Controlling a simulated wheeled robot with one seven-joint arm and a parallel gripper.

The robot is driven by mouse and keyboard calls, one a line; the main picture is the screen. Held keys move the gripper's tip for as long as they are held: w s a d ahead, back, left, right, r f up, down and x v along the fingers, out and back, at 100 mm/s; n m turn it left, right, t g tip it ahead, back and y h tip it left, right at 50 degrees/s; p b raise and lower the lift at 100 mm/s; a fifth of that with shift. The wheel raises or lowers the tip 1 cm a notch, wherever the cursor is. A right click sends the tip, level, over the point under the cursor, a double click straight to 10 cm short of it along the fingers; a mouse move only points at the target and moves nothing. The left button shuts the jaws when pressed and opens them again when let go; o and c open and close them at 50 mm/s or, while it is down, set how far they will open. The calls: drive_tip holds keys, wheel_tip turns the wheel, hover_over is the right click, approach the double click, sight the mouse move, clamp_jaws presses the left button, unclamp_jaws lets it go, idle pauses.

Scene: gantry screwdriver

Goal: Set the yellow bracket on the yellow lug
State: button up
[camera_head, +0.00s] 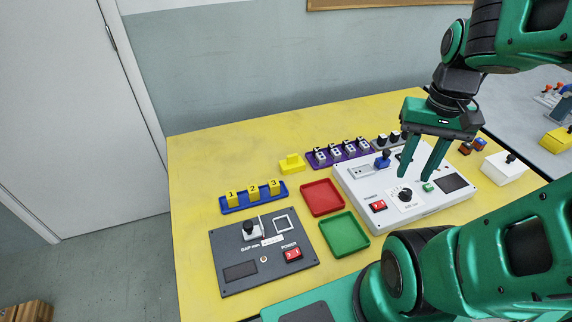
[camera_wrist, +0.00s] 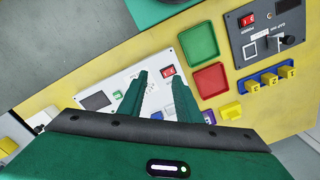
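A small yellow block with a raised stub (camera_head: 292,163) sits on the yellow table left of the purple rail. It also shows in the wrist view (camera_wrist: 231,110). Several yellow pieces marked 1, 2 and 3 (camera_head: 253,192) stand upright in a row on a blue rail (camera_head: 234,207), also seen in the wrist view (camera_wrist: 268,80). I cannot tell for certain which yellow piece is the bracket and which the lug. My gripper (camera_head: 419,175) is open and empty, pointing down above the white control panel, right of these pieces. Its fingers also show in the wrist view (camera_wrist: 160,80).
The white panel (camera_head: 353,182) has a knob and red switch. Red (camera_head: 322,197) and green (camera_head: 344,234) trays lie left of it, and a dark panel (camera_head: 225,250) at front left. A purple rail (camera_head: 327,165) holds several small pieces. The table's left side (camera_head: 195,170) is clear.

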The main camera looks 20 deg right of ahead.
sight(292, 155)
drive_tip(key=w+a+f+m+y, duration=0.1)
drive_tip(key=w+f+m+y, duration=0.1)
drive_tip(key=w+f, duration=0.2)
drive_tip(key=w+a+f+m+g+y, duration=0.1)
drive_tip(key=w+f, duration=0.3)
drive_tip(key=w, duration=0.7)
drive_tip(key=w+a+f+m+y, duration=0.2)
drive_tip(key=w+f+m+y, duration=0.2)
drive_tip(key=w, duration=0.4)
drive_tip(key=shift+w+a+f, duration=0.2)
drive_tip(key=shift+a+f, duration=0.05)
drive_tip(key=shift+a, duration=0.1)
drive_tip(key=w+m+y, duration=0.1)
drive_tip(key=w+f+m+y, duration=0.1)
drive_tip(key=w+y, duration=0.1)
drive_tip(key=w+a+f+m+y, duration=0.1)
drive_tip(key=w, duration=0.1)
drive_tip(key=shift+w+f+t+y, duration=0.15)
drive_tip(key=shift+f+t+y, duration=0.05)
drive_tip(key=shift+t+y, duration=0.1)
drive_tip(key=shift+w+m+t+y, duration=0.3)
drive_tip(key=shift+w+m+y, duration=0.2)
drive_tip(key=shift+w+y, duration=0.2)
drive_tip(key=shift+x, duration=2.75)
drive_tip(key=x, duration=0.4)
drive_tip(key=shift+s+a+r, duration=0.1)
drive_tip(key=shift+a+r, duration=0.05)
drive_tip(key=shift+r, duration=0.15)
drive_tip(key=shift+a+f, duration=0.25)
drive_tip(key=shift+a, duration=0.3)
